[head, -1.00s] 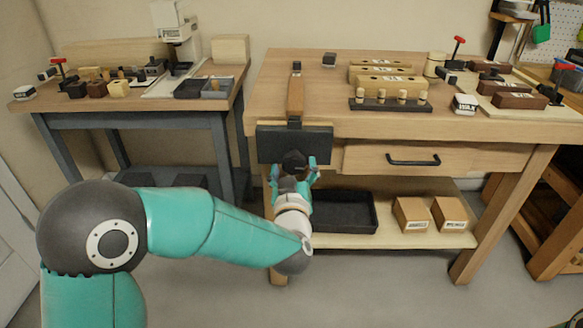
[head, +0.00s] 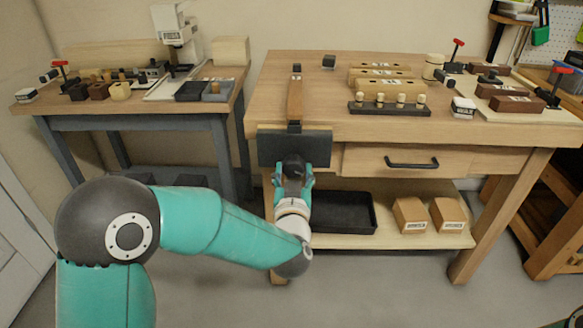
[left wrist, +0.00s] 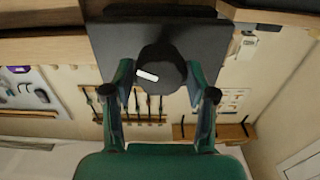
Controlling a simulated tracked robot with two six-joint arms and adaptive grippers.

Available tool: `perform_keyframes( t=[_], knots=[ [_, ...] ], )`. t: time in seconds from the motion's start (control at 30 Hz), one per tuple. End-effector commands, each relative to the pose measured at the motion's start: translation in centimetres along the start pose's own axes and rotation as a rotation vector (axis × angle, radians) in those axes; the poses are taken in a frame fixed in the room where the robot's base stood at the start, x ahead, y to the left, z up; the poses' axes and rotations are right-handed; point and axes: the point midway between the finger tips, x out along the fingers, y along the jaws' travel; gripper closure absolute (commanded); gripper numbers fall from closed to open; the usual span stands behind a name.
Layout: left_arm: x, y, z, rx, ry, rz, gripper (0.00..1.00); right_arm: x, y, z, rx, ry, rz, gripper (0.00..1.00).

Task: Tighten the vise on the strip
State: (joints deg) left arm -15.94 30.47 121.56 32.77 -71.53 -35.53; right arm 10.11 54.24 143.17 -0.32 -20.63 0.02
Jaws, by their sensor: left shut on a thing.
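The vise's dark front jaw (head: 268,148) is on the front edge of the wooden bench, left of the drawer. A brown wooden strip (head: 295,98) lies on the benchtop and runs front to back, with its near end at the top of the jaw. A black round vise knob (head: 293,166) sticks out in front of the jaw. My left gripper (head: 293,180) is shut on it, with a finger on each side. In the left wrist view the knob (left wrist: 161,68) shows a white mark between the fingertips (left wrist: 160,80). My right gripper is out of view.
The benchtop (head: 225,125) on the left holds small parts and trays. The main bench holds wooden blocks (head: 390,87) and a peg rack (head: 388,108). Below the knob, a black tray (head: 345,215) and boxes (head: 412,214) stand on the lower shelf.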

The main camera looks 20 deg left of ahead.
Motion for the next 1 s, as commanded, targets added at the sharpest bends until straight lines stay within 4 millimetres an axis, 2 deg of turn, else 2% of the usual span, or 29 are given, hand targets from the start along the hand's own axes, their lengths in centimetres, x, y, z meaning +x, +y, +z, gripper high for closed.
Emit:
perform_keyframes(
  t=[0.43,0.8,1.0],
  knots=[
    [0.0,-0.1,0.0,0.039,-0.001,-0.001,0.74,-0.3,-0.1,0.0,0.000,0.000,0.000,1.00],
    [0.1,0.0,0.0,0.288,-0.003,0.000,0.74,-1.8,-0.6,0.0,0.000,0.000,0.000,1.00],
    [0.1,0.0,0.1,0.327,-0.001,0.000,0.74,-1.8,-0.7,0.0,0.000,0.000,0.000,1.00]
  ],
)
